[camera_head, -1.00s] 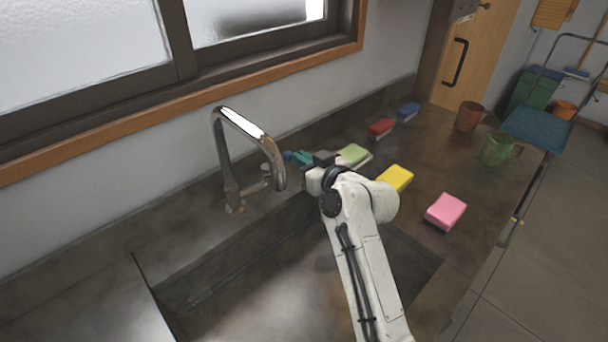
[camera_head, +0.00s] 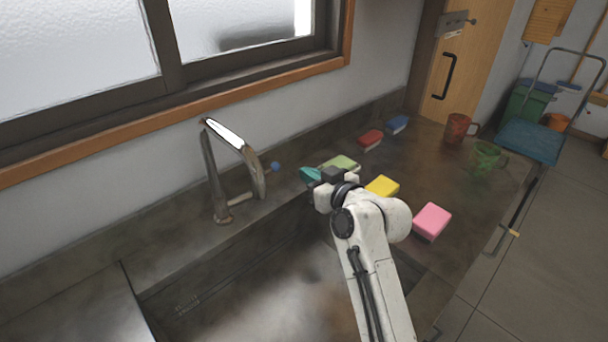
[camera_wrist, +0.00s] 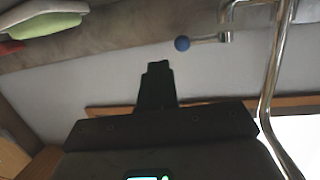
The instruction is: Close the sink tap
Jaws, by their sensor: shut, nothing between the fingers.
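The chrome sink tap (camera_head: 209,170) stands at the back edge of the sink, its spout arching over toward the basin. Its handle ends in a blue ball (camera_head: 275,166), which shows just right of the spout. In the wrist view the blue ball (camera_wrist: 182,43) sits on a short metal rod beside the tap's pipe (camera_wrist: 270,95). My gripper (camera_head: 309,174) is right of the ball, with a gap between them in the head view. Its dark fingers (camera_wrist: 157,72) are together and empty in the wrist view, apart from the ball. I see no clear water stream.
The sink basin (camera_head: 200,305) lies below my arm. Green (camera_head: 343,163), yellow (camera_head: 383,187), pink (camera_head: 432,221), red (camera_head: 370,139) and blue (camera_head: 397,124) sponges lie on the counter to the right. A red mug (camera_head: 457,128) and a green mug (camera_head: 485,158) stand farther right.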

